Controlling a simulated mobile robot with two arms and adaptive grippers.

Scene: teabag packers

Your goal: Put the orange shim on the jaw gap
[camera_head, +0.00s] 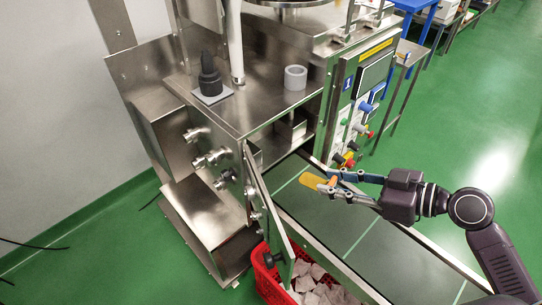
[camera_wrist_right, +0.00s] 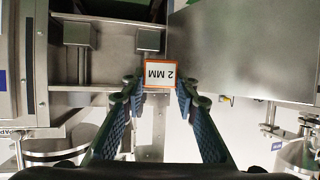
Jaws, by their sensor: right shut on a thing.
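The orange shim (camera_head: 312,181) is held out in front of my right gripper (camera_head: 335,182), over the dark belt. In the right wrist view, the shim (camera_wrist_right: 160,74) has a white face marked "2 MM" with an orange border. The right gripper (camera_wrist_right: 157,98) is shut on it, one blue-padded finger at each side. Beyond the shim, in the right wrist view, two metal blocks stand apart, a left one (camera_wrist_right: 80,34) and a right one (camera_wrist_right: 150,40); I cannot tell whether the space between them is the jaw gap. My left gripper is not in view.
The steel machine (camera_head: 250,105) has an open door (camera_head: 267,200) beside the belt (camera_head: 390,250). A red crate (camera_head: 268,272) with white teabags is below. Control buttons (camera_head: 350,145) line the panel.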

